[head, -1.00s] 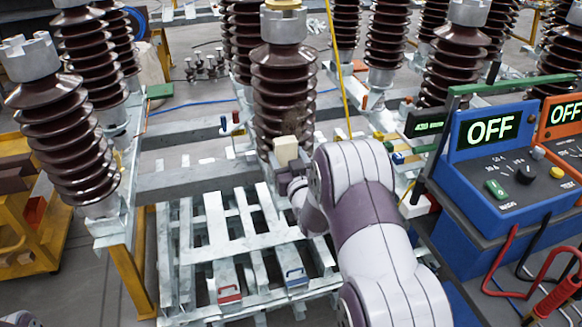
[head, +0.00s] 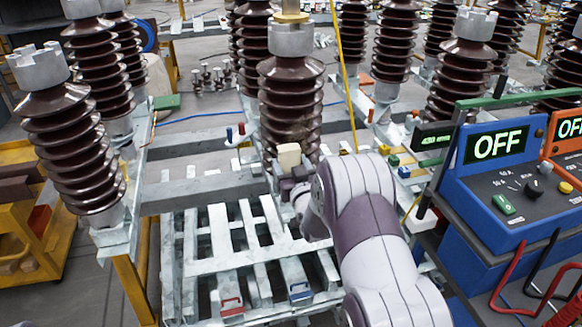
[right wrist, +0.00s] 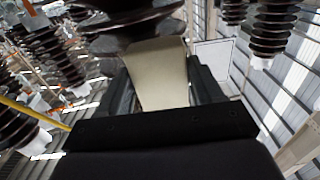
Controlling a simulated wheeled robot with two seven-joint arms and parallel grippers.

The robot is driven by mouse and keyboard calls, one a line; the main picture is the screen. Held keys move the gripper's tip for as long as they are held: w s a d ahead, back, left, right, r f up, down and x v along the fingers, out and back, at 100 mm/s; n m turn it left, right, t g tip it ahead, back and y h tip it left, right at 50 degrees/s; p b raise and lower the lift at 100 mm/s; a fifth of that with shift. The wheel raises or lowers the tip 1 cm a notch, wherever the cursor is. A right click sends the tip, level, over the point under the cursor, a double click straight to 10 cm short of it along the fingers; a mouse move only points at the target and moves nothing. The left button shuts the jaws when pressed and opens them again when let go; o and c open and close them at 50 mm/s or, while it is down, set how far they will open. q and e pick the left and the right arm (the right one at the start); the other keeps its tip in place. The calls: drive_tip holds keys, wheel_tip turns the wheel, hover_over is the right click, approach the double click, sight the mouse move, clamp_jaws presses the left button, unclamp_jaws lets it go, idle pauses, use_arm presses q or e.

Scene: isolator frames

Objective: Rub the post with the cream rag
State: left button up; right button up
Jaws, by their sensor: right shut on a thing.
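The post (head: 290,100) is a dark brown ribbed insulator with a grey metal cap, upright in the middle of the head view. My right gripper (head: 291,174) is at the lower front of it, shut on the cream rag (head: 289,155). The rag is a pale block against or very near the post's lower ribs. In the right wrist view the rag (right wrist: 160,75) stands between the black fingers, its far end at a dark rib of the post (right wrist: 130,35). The exact contact is hidden. My left gripper is not in view.
A slatted metal pallet (head: 205,268) lies below my right arm. A blue meter box (head: 490,165) reading OFF stands to the right, with red and black leads. Other brown insulators (head: 70,140) stand around. A yellow rod (head: 343,70) rises just right of the post.

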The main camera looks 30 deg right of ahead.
drive_tip(key=shift+b+x, duration=0.35)
drive_tip(key=shift+x, duration=0.5)
